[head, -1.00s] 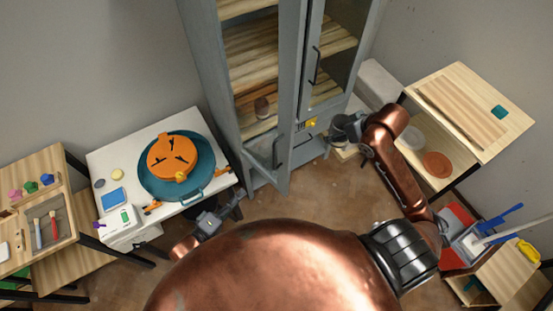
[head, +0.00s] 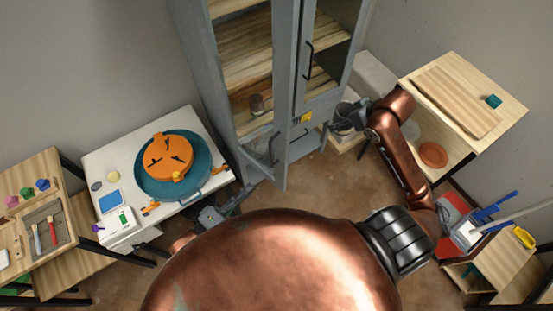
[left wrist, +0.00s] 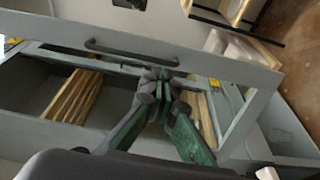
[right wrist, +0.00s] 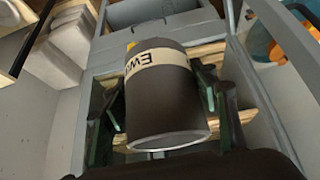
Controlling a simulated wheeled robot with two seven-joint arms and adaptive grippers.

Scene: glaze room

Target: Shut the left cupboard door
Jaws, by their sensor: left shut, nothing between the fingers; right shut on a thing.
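The grey cupboard (head: 215,85) stands at the back, its shelves showing on the left side. Its left door (head: 284,110) has a glazed frame and a dark handle (head: 274,148) and stands ajar, swung out toward me. In the left wrist view the door's handle (left wrist: 130,52) lies along its grey frame. My left gripper (head: 245,192) is shut and empty, low beside the door; its fingertips (left wrist: 160,82) overlap the frame near the handle. I cannot tell if they touch it. My right gripper (right wrist: 158,95) is shut on a dark jar (right wrist: 165,110) with a cream label.
The right door (head: 318,60) is shut. A white table (head: 100,160) with a teal basin (head: 150,185) and orange piece stands left of the cupboard. A wooden shelf unit (head: 480,130) stands at the right. A small jar (head: 257,104) sits inside the cupboard. Floor in front is clear.

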